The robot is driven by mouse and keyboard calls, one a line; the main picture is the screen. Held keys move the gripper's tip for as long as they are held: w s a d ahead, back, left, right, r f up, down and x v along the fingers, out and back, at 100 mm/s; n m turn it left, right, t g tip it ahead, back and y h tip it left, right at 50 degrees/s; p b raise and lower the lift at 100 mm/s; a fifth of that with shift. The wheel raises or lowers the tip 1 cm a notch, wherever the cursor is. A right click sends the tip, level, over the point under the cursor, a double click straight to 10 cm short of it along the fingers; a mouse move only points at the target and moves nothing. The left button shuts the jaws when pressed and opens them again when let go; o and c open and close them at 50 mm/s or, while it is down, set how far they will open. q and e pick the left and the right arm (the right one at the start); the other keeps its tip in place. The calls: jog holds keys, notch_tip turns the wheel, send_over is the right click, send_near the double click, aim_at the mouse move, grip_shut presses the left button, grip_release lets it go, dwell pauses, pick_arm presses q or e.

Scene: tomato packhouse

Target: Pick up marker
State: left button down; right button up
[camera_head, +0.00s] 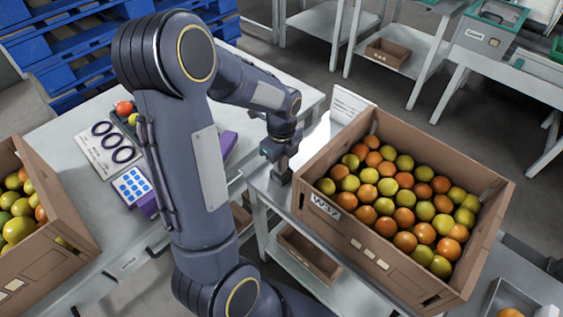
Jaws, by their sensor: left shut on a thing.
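My left gripper (280,170) points down at the table strip just left of the large tomato box. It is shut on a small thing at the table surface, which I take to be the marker. The marker itself cannot be made out: the fingers and wrist hide it, and it is too small at this distance. My right gripper is not in view.
A cardboard box of tomatoes (326,207) labelled "W37" stands close to the gripper's right. A white card (349,104) stands behind it. Another tomato box (62,222) is at left, near a sheet with dark rings (113,147) and a blue-buttoned device (132,186).

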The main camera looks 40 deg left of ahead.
pick_arm(q)
jog(key=shift+r, duration=0.45)
notch_tip(320, 180, up, 3)
jog(key=shift+s+d+f+p, duration=0.1)
jog(key=shift+f+p, duration=0.1)
jog(key=shift+p, duration=0.15)
jog(key=s+d+r+p, duration=0.3)
jog(key=s+d+r, duration=0.1)
jog(key=r, duration=0.3)
jog(key=s+d+r+p, duration=0.3)
jog(key=s+r, duration=0.4)
jog(key=shift+s+d, duration=0.2)
jog(key=shift+d, duration=0.15)
jog(key=shift+r, duration=0.1)
